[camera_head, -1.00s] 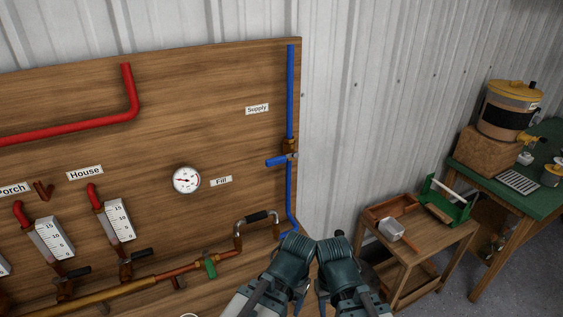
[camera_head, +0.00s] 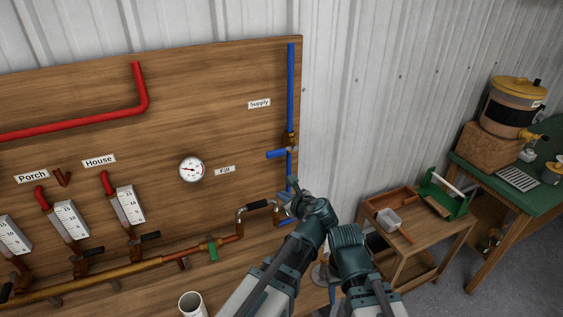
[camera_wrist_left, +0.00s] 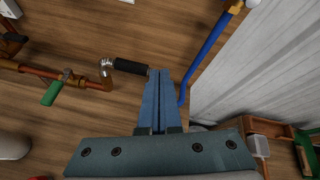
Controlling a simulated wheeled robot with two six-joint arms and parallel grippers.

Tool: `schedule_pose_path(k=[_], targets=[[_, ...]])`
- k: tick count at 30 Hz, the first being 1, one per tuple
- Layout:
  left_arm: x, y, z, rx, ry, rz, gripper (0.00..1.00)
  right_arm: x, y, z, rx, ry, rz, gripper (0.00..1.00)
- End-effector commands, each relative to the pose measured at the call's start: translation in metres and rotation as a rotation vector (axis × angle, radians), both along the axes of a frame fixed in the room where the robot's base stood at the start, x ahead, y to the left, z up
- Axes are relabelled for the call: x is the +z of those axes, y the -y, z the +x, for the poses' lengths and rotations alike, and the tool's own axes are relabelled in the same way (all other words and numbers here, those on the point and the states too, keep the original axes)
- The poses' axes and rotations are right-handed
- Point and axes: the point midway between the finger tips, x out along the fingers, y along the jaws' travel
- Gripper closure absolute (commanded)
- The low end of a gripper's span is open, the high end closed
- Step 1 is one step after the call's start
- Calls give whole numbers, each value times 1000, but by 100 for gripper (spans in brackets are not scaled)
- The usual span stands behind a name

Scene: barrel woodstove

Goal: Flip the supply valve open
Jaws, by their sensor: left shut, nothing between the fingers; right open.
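The supply valve's blue lever (camera_head: 275,154) sticks out level to the left from a brass body (camera_head: 291,140) on the vertical blue pipe (camera_head: 290,90), below the "Supply" label (camera_head: 259,104). My left gripper (camera_head: 290,187) is shut and empty, below the lever and close to the lower pipe; it is apart from the lever. In the left wrist view its fingers (camera_wrist_left: 158,98) lie together, with the blue pipe (camera_wrist_left: 207,50) to their right and a brass fitting (camera_wrist_left: 236,8) at the top edge. My right gripper (camera_head: 347,240) is lower right, open, its fingertips mostly hidden.
A black-gripped hose end (camera_head: 257,205) and a green-handled valve (camera_head: 212,250) sit left of my left gripper. A white cup (camera_head: 191,304) stands below. A wooden cart (camera_head: 405,245) and green table (camera_head: 510,185) stand right.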

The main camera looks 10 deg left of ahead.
Motion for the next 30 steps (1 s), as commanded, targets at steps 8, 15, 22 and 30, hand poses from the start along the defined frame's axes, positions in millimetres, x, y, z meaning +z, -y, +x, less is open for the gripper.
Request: schedule_pose_path(k=[8,15,22,30], targets=[[34,4,24,-164,-49,284,100,7,0,0,0,0,0,50],[37,4,26,-181,-55,318,100,7,0,0,0,0,0,50],[36,4,27,-180,-56,315,100,7,0,0,0,0,0,50],[29,5,36,-181,-55,314,100,-1,0,0,0,0,0,50]])
